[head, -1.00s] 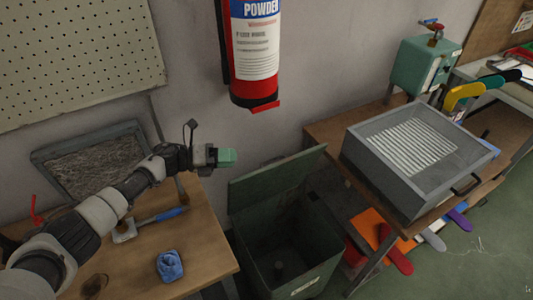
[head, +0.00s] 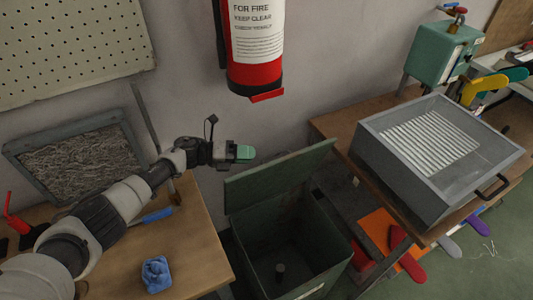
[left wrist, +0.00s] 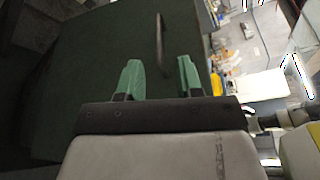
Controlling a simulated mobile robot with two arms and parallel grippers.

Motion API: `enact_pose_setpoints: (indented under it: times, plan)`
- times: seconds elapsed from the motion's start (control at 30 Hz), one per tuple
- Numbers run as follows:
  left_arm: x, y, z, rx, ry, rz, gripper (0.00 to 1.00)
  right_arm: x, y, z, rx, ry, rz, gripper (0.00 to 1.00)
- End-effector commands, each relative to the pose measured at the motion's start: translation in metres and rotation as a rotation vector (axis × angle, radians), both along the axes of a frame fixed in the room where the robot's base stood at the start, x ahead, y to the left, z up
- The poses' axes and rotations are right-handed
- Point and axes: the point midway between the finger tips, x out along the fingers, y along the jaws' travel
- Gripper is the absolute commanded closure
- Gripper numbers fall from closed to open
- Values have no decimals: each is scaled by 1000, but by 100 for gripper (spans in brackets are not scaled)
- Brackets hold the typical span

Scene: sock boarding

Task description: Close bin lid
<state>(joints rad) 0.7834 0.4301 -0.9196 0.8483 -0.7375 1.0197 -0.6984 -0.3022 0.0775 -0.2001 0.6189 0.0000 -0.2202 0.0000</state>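The dark green bin (head: 325,245) stands open on the floor, and its lid (head: 280,173) is raised at the back, leaning toward the wall. A small dark object (head: 281,268) shows inside the bin. My left gripper (head: 245,153), with green fingertips, is just above and near the left part of the lid's upper edge. In the left wrist view, the two fingers of my left gripper (left wrist: 160,76) are apart with nothing between them. A dark green panel, seemingly the lid (left wrist: 100,50), with a bar handle (left wrist: 161,45) lies beyond them. My right gripper is not in view.
A wooden table (head: 200,250) with a blue cloth (head: 156,273) stands left of the bin. A bench with a grey tray (head: 400,185) stands to the right. A red fire extinguisher (head: 255,70) hangs on the wall above.

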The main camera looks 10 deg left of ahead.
Motion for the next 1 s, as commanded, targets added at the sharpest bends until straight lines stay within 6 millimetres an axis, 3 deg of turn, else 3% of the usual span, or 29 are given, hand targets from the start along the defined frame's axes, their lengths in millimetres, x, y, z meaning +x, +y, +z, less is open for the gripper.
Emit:
enact_pose_setpoints:
  times: [0.1, 0.3, 0.7, 0.73, 0.93, 1.0]
  plan:
    - [6, -23, -3, -1, 1, 0, 64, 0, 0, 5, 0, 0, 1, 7]
    - [12, -49, -9, -1, 1, 1, 64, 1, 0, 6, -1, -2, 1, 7]
    - [14, -57, -11, 1, -1, 0, 64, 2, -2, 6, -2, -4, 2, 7]
    - [14, -57, -11, 1, -1, 0, 66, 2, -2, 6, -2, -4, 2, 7]
    - [14, -57, -11, 1, 0, 0, 96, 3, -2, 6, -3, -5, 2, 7]
    - [14, -57, -11, 1, 0, 0, 100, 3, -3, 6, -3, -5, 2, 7]
